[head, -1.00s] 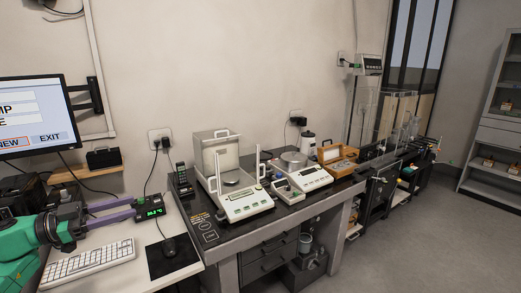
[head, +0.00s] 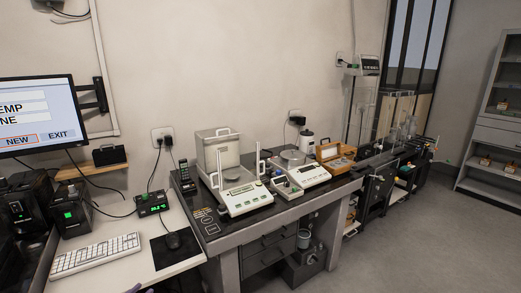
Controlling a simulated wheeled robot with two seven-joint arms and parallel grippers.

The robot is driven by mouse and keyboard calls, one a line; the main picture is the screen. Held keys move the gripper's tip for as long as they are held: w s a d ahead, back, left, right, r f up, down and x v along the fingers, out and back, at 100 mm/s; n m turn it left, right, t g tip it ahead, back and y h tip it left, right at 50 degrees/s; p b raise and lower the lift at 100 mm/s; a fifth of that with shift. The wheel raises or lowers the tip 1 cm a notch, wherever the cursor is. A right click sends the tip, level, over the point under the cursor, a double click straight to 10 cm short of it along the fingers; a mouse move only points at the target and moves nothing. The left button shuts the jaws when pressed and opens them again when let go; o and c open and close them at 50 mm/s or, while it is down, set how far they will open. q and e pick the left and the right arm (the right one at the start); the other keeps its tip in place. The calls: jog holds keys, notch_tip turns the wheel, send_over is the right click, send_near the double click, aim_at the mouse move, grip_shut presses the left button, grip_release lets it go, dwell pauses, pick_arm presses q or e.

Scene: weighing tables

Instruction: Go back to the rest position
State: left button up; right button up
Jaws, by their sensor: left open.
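Only a small purple tip of my left gripper (head: 138,288) shows at the bottom edge of the head view, in front of the white desk. Most of the gripper is cut off by the frame. Nothing is seen held at the visible tip. My right gripper is not in view.
A monitor (head: 36,114) is above. The dark weighing table to the right bears balances (head: 242,198). Floor (head: 405,250) at right is clear.

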pick_arm(q)
jog(key=s+d+f+n+g+y, duration=0.3)
jog(key=s+f+g, duration=0.4)
jog(key=s+f, duration=1.6)
jog(key=s+d+f+g, duration=0.2)
jog(key=s+d+f, duration=0.1)
jog(key=s, duration=0.4)
jog(key=s+d+f+g, duration=0.2)
jog(key=s+f, duration=0.2)
jog(key=s, duration=0.4)
jog(key=s+d+f+m+g+y, duration=0.1)
jog(key=s+d+f+g, duration=0.1)
jog(key=s, duration=0.5)
notch_tip(320, 180, down, 3)
jog(key=shift+s+d+r+g, duration=0.2)
jog(key=shift+s+d+g, duration=0.15)
jog(key=shift+d, duration=0.45)
jog(key=shift+w, duration=0.15)
